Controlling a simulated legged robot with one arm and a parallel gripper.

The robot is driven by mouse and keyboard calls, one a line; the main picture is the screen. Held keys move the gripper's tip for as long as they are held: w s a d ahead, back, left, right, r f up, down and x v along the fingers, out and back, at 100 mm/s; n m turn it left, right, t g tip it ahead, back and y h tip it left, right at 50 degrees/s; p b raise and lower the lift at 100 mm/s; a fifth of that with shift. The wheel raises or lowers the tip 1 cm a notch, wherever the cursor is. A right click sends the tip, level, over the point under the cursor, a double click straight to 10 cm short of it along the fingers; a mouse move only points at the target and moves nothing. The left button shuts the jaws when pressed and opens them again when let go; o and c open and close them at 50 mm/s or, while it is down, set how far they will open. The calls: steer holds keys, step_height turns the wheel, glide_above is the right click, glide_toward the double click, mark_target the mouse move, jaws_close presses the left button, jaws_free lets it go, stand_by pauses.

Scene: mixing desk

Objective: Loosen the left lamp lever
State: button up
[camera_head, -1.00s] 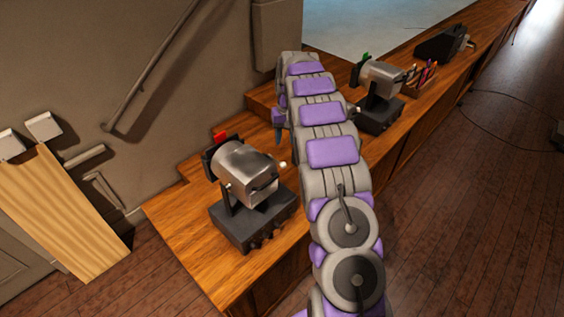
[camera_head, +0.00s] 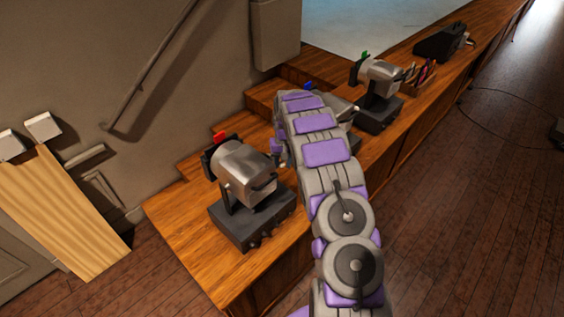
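The left lamp (camera_head: 243,170) is a silver cylinder with a red tab (camera_head: 220,136) at its back. It sits on a dark base (camera_head: 254,219) at the near end of the wooden desk. My arm reaches up from the bottom and bends over the desk just right of this lamp. My gripper (camera_head: 279,152) shows only as a small grey shape beside the lamp's right side. Whether it touches the lamp or its lever cannot be told. The lever's pale knob is not visible now. The fingers are too small and covered to read.
A lamp with a blue tab (camera_head: 308,86) is mostly hidden behind my arm. A lamp with a green tab (camera_head: 379,76) stands farther along the desk (camera_head: 176,219), near a pen box (camera_head: 422,75). A wall with a handrail (camera_head: 150,65) is at left; open floor is at right.

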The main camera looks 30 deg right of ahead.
jaws_close()
stand_by(0.3)
